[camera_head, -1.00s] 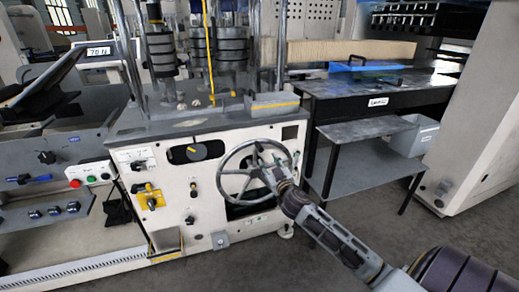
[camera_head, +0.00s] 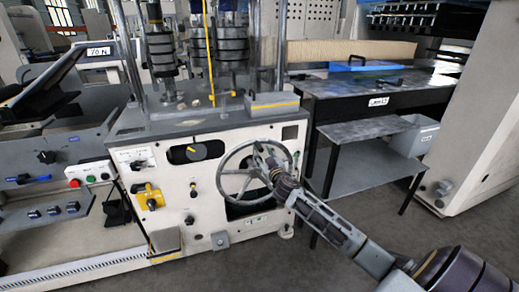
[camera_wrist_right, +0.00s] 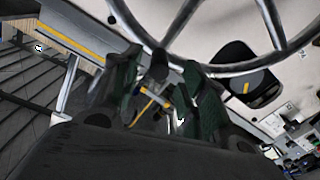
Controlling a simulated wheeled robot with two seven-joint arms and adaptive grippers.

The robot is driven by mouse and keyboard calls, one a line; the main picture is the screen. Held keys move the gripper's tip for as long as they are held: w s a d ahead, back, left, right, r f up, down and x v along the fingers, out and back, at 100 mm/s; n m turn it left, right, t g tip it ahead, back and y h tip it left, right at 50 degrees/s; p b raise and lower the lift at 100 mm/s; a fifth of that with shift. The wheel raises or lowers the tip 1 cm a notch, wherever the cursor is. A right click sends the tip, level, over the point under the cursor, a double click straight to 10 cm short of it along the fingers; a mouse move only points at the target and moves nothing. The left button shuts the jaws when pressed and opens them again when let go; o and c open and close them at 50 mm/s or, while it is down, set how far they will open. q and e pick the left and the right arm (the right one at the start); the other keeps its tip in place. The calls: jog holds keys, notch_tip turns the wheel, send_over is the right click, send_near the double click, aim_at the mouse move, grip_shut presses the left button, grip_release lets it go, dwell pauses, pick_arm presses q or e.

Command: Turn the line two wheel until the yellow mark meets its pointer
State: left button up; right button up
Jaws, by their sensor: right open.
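The grey spoked wheel (camera_head: 220,178) stands on the front of the cream machine. Left of it is a black dial window (camera_head: 186,155) with a short yellow mark (camera_head: 194,149). In the right wrist view the dial (camera_wrist_right: 262,92) shows at the right, with its yellow mark (camera_wrist_right: 246,87). I cannot make out a separate pointer. My right gripper (camera_head: 261,152) is at the upper right part of the wheel. My left gripper is out of view.
A dark table (camera_head: 345,88) with a blue sheet (camera_head: 365,66) stands right of the machine, with a lower shelf (camera_head: 365,130). A red and green button box (camera_head: 90,174) is at the left. The floor in front (camera_head: 250,265) is clear.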

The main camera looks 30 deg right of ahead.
aim_at(262, 151)
jog(key=shift+x, duration=3)
grip_shut()
